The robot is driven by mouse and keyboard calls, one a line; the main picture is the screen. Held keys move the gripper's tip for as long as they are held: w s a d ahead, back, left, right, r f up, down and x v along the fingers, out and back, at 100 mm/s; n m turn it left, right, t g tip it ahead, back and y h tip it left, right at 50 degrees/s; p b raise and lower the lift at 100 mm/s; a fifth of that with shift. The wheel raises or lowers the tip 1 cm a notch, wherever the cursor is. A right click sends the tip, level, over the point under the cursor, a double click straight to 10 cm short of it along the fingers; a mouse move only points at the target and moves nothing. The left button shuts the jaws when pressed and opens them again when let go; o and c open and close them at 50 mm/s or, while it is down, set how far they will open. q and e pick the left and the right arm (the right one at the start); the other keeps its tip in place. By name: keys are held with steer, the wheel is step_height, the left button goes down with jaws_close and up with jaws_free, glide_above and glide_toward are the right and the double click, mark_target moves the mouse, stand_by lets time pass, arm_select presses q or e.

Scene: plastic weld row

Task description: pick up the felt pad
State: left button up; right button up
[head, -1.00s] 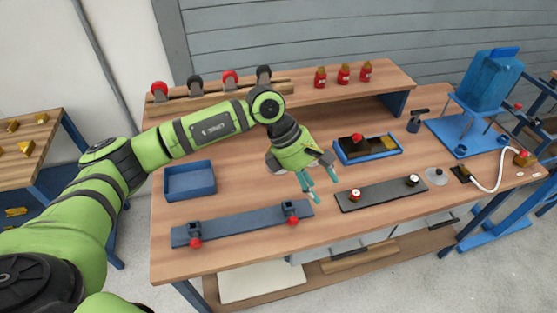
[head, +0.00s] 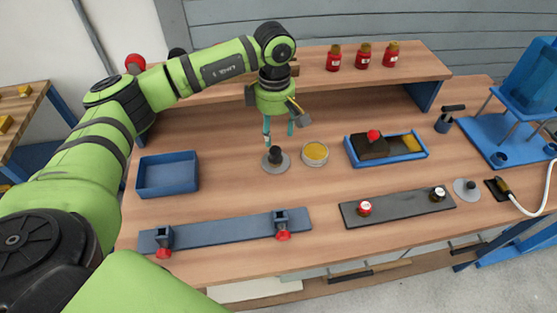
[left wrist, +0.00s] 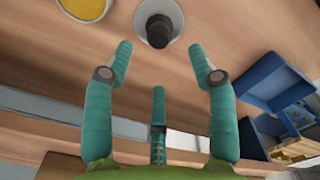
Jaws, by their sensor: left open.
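What looks to be the felt pad is a round light grey disc (head: 264,167) with an upright black knob (head: 275,154), flat on the wooden bench. It also shows at the top of the left wrist view, its black knob (left wrist: 158,30) just beyond my fingers. My left gripper (head: 279,130) points down just above the knob, teal fingers apart. The left wrist view shows the fingers (left wrist: 160,58) open with nothing between them. The gap to the knob is small; I see no contact. My right gripper is not in view.
A round tin with yellow filling (head: 315,152) stands close to the right of the disc. A blue tray (head: 425,155) holds a dark block with a red knob. An empty blue bin (head: 168,190) is at left.

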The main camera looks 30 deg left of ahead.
mark_target(275, 149)
arm_select(q)
step_height(275, 149, down, 2)
steer(key=shift+b, duration=0.45)
steer(key=shift+f, duration=0.3)
step_height(275, 149, down, 3)
steer(key=shift+r+p, duration=0.2)
steer(key=shift+p, duration=0.8)
step_height(275, 149, down, 3)
steer(key=shift+w+f+p, duration=0.1)
steer(key=shift+f+p, duration=0.1)
steer(key=shift+p, duration=0.25)
steer(key=shift+f, duration=0.15)
jaws_close()
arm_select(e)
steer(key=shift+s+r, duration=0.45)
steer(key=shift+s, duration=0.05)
